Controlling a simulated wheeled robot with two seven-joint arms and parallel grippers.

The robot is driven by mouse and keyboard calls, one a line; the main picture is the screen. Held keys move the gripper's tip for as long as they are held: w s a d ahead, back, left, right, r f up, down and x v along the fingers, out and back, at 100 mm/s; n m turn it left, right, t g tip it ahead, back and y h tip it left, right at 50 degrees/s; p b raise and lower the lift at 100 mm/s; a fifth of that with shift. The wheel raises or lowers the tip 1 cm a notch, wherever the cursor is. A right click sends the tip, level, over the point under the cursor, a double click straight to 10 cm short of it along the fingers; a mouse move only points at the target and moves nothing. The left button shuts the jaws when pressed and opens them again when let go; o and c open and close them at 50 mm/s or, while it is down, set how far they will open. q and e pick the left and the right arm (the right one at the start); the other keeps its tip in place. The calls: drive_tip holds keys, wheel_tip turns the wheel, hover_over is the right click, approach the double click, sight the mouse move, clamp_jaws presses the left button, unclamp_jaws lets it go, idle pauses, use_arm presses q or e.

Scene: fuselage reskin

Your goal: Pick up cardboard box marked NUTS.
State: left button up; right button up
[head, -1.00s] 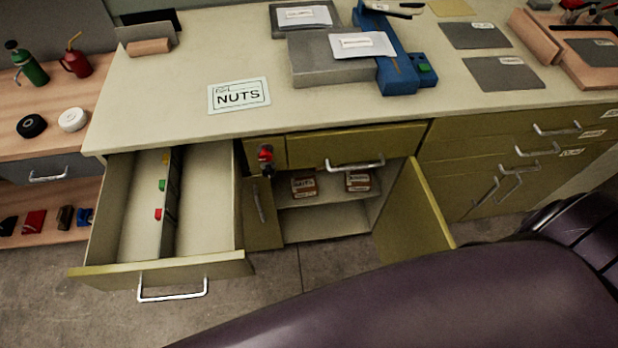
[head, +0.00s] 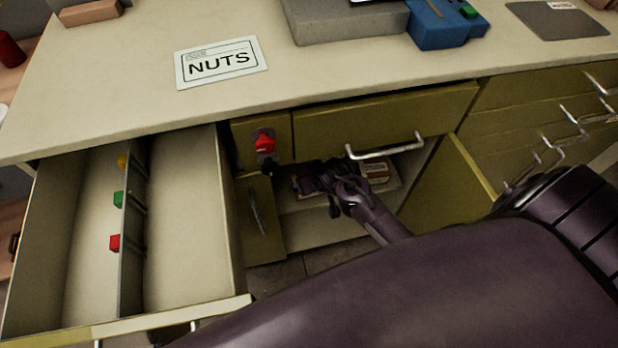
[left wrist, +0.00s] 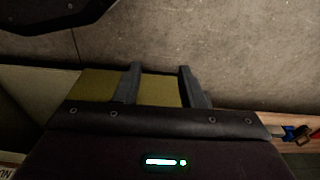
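Two small brown-red cardboard boxes with white labels stand on the shelf of the open cabinet. The right box (head: 376,172) shows beside my right wrist. The left box is mostly hidden behind my right gripper (head: 312,182), which reaches into the cabinet opening. I cannot read either box's label, nor tell whether the gripper touches a box or how its fingers stand. A white card reading NUTS (head: 220,62) lies on the worktop. My left gripper (left wrist: 160,68) has its fingers apart in the left wrist view, with nothing visibly held and an olive panel below or between them.
The open drawer (head: 185,225) at left has a divider with coloured tabs. The cabinet door (head: 450,190) stands open at right. A drawer handle (head: 385,150) juts out just above my right gripper. A red knob (head: 264,143) sits left of the opening.

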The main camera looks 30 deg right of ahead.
drive_tip(key=b+x, duration=0.1)
drive_tip(key=x, duration=0.3)
drive_tip(key=shift+w+f, duration=0.1)
drive_tip(key=shift+f, duration=0.05)
drive_tip(key=shift+w+f, duration=0.1)
drive_tip(key=shift+f, duration=0.05)
use_arm(q)
drive_tip(key=r, duration=0.3)
drive_tip(key=w+d+r, duration=0.1)
drive_tip(key=r, duration=0.1)
use_arm(e)
drive_tip(key=c, duration=1)
